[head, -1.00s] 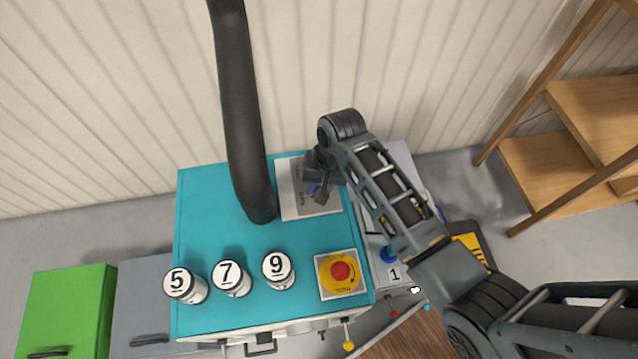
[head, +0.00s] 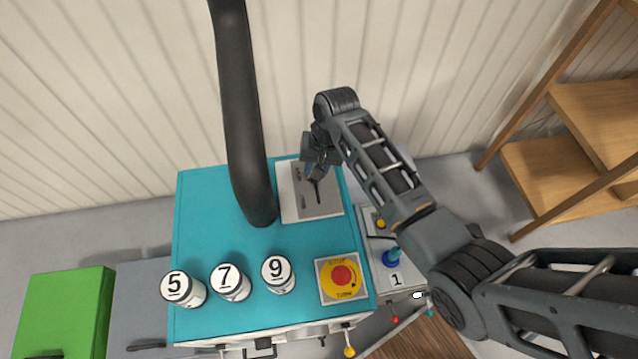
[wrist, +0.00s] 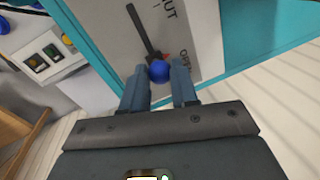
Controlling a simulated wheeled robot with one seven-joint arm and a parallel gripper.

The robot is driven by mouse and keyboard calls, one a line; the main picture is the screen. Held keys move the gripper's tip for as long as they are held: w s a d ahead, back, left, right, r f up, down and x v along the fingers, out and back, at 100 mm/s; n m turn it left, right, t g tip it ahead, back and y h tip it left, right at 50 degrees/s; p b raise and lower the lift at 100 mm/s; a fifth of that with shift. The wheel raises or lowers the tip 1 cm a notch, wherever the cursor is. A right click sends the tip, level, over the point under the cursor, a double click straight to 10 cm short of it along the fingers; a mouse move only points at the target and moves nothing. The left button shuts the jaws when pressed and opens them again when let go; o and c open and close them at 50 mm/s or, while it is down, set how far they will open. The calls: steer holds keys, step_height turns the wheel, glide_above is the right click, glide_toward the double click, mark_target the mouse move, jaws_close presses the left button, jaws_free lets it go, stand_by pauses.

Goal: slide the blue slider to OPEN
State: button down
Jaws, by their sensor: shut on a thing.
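The blue slider knob (wrist: 159,72) shows in the wrist view as a round ball between my fingertips. It stands at the OPEN end of a dark slot (wrist: 139,30) in a grey plate (wrist: 197,25); the word SHUT is by the other end. In the head view the plate (head: 325,205) lies on the far right part of the teal cabinet top (head: 215,212). My gripper (head: 312,172) is at the plate's far end and hides most of the knob there. In the wrist view my gripper (wrist: 160,82) is shut on the knob.
A thick black pipe (head: 244,120) rises just left of the plate. Canisters marked 5 (head: 184,289), 7 (head: 231,281) and 9 (head: 278,273) and a red stop button (head: 342,275) stand nearer. A panel with a blue knob (head: 392,257) is right. The wall (head: 420,60) is behind.

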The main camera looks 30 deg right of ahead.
steer(key=shift+w+d, duration=0.3)
steer(key=shift+w, duration=0.35)
steer(key=shift+w+d, duration=0.25)
steer(key=shift+w, duration=0.35)
steer(key=c, duration=0.9)
jaws_free()
steer(key=shift+o, duration=0.2)
steer(key=shift+r, duration=0.1)
step_height(320, 180, up, 8)
steer(key=d, duration=0.1)
steer(key=shift+s+d+f, duration=0.15)
steer(key=shift+s+f, duration=0.1)
steer(key=shift+s, duration=0.15)
